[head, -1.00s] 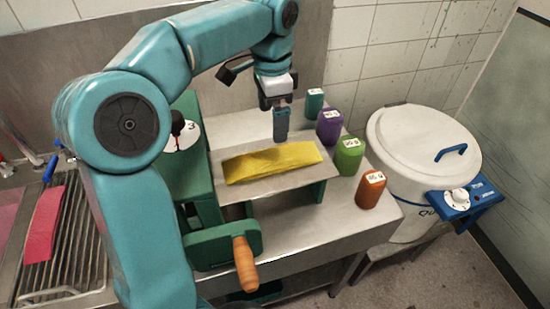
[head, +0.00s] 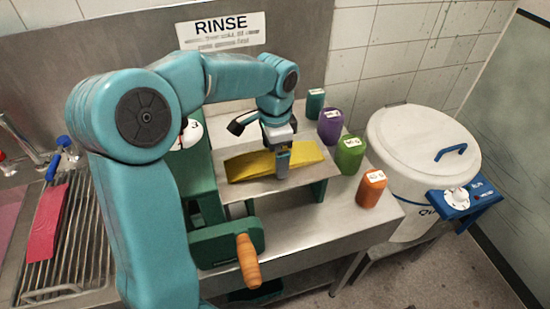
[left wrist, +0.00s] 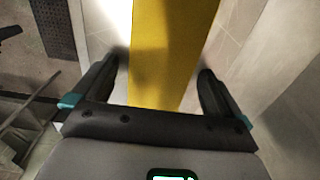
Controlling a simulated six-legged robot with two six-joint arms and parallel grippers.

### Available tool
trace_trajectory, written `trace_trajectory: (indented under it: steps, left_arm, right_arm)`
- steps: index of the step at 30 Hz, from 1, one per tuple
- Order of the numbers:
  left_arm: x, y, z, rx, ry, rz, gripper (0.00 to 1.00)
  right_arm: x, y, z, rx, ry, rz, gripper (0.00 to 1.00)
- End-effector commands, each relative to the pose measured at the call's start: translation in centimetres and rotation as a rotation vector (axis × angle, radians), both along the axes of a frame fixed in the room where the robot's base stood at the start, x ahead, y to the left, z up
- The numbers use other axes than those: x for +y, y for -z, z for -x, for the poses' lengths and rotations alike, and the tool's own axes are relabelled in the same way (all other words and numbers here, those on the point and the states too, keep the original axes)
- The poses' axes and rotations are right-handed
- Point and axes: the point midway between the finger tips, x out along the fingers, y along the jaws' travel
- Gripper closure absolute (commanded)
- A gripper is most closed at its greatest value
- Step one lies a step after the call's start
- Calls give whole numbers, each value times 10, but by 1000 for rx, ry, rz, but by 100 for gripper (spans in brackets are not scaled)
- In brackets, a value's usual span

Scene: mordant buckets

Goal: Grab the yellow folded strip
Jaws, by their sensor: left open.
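The yellow folded strip (head: 250,167) lies across the metal plate (head: 285,183) of the green hand-cranked device in the head view. My left gripper (head: 282,170) points down at the strip's middle and hides part of it. In the left wrist view the strip (left wrist: 165,50) runs between the two open fingers (left wrist: 158,85), with a gap visible on each side. My right gripper is not in view.
Teal, purple, green (head: 350,155) and orange (head: 371,188) bottles stand right of the plate. A white lidded drum (head: 415,140) stands further right. The device's wooden crank handle (head: 248,260) sticks out in front. A red strip (head: 46,225) lies on a rack at left.

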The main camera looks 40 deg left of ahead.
Motion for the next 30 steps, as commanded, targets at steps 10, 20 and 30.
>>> trace_trajectory:
  steps: [10, 20, 30]
  left_arm:
    - [0, -1, 0, -1, 0, 0, 58]
    - [0, -15, -1, -4, 1, -1, 58]
    - [0, -106, -2, -9, 0, -1, 58]
  right_arm:
    - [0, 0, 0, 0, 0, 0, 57]
    - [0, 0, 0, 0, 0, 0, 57]
    - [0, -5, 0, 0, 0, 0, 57]
